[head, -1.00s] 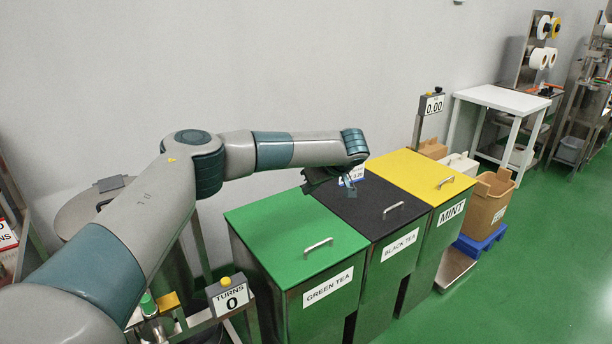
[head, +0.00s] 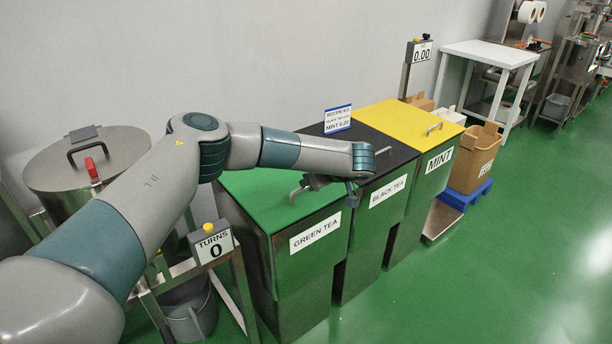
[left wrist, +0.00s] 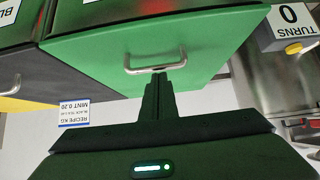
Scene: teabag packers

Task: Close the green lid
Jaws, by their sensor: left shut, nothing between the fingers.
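The green lid (head: 262,200) lies flat on top of the steel bin labelled GREEN TEA (head: 300,275), with no gap that I can make out. Its metal bar handle (head: 298,190) is near the front edge. In the left wrist view the green lid (left wrist: 215,40) fills the upper middle, with its handle (left wrist: 155,68) just beyond my fingers. My left gripper (left wrist: 159,78) is shut and empty, its fingertips close to the handle; I cannot tell whether they touch it. In the head view my left wrist partly hides the lid's right side. My right gripper is not in view.
A BLACK TEA bin with a black lid (head: 400,152) and a MINT bin with a yellow lid (head: 390,118) stand alongside. A recipe card (head: 338,118) stands behind the black lid. A TURNS counter (head: 212,244) and a steel drum (head: 88,160) are left. Green floor in front is clear.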

